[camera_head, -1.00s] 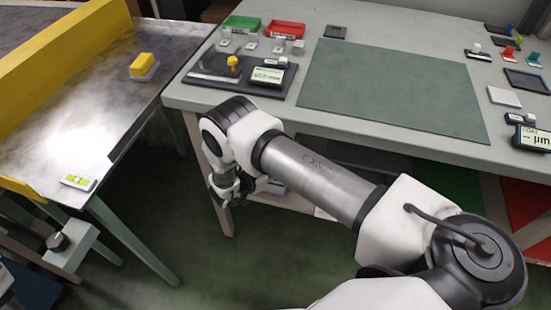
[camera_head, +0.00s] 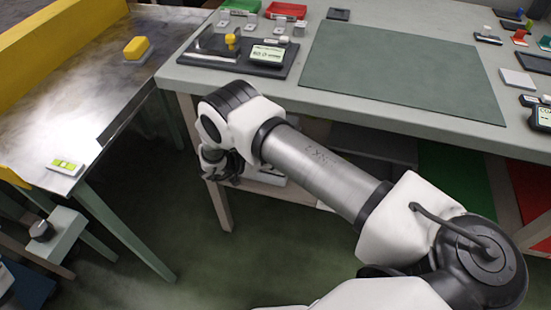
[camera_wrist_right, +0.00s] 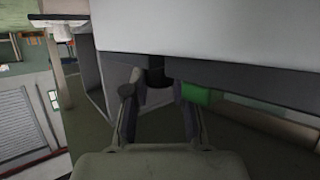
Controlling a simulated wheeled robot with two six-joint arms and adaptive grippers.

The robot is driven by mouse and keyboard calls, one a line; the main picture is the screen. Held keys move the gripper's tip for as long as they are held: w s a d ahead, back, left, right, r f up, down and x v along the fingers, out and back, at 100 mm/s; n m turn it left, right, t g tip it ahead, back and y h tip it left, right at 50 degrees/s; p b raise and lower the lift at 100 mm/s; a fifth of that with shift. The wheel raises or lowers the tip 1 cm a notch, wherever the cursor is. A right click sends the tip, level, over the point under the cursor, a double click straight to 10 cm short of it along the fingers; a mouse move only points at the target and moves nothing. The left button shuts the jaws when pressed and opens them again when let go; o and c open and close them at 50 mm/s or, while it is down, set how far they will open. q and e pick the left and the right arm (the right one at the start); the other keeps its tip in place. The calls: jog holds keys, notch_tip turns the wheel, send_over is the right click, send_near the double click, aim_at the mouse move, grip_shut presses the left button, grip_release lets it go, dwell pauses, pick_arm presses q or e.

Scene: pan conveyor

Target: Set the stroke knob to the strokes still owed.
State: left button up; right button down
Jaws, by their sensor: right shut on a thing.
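A dark round knob (camera_head: 41,230) sits on a pale green block at the lower left of the head view, apart from my right gripper. My right arm reaches left across the head view, and its gripper (camera_head: 218,168) points down beside the bench's front leg. In the wrist view the right gripper (camera_wrist_right: 157,92) is shut on a dark, short cylinder (camera_wrist_right: 157,76) under a large pale surface; I cannot tell what this cylinder belongs to. A small display (camera_head: 268,54) stands on the dark plate at the bench's near-left corner; its text is too small to read. My left gripper is not in view.
A metal table (camera_head: 85,110) with a yellow wall (camera_head: 60,55) stands on the left. It bears a yellow block (camera_head: 137,47) and a small green-windowed device (camera_head: 65,167). The bench carries a green mat (camera_head: 405,75), and red and green trays at the back. Floor shows between the tables.

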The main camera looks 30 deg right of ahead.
jog(key=c, duration=0.9)
grip_release()
jog(key=shift+c, duration=0.2)
jog(key=v, duration=1.2)
jog(key=shift+d+r, duration=0.1)
